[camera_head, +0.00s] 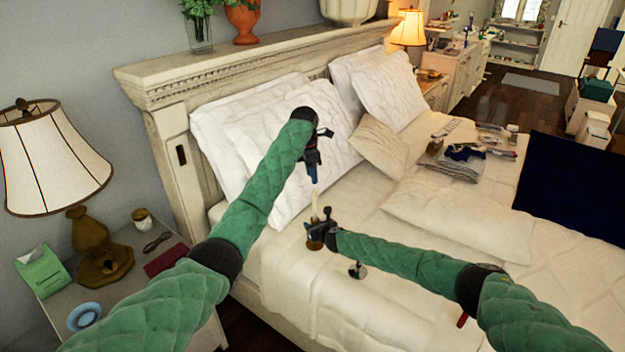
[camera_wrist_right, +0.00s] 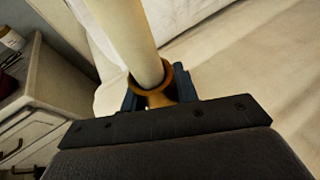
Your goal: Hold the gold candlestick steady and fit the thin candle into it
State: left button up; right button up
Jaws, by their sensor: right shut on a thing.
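The gold candlestick (camera_head: 315,243) is upright above the near edge of the bed. My right gripper (camera_head: 318,232) is shut on it, and its gold cup (camera_wrist_right: 162,92) shows between the fingers in the right wrist view. The thin cream candle (camera_head: 314,205) stands above it; in the right wrist view the candle (camera_wrist_right: 127,38) leans a little and its lower end is at the cup, with the gold rim around it. How deep it sits is hidden. My left gripper (camera_head: 313,176) points down at the candle's top; whether its fingers grip the candle is too small to tell.
A small silvery round object (camera_head: 357,270) is near the bed's edge. A nightstand (camera_head: 125,262) with a lamp (camera_head: 52,165), green box (camera_head: 42,272) and small items is at left. Pillows (camera_head: 290,150) lean on the headboard. Folded laundry (camera_head: 455,160) lies farther back.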

dwell(0.3)
jog(key=o, duration=1.2)
jog(key=shift+c, duration=0.2)
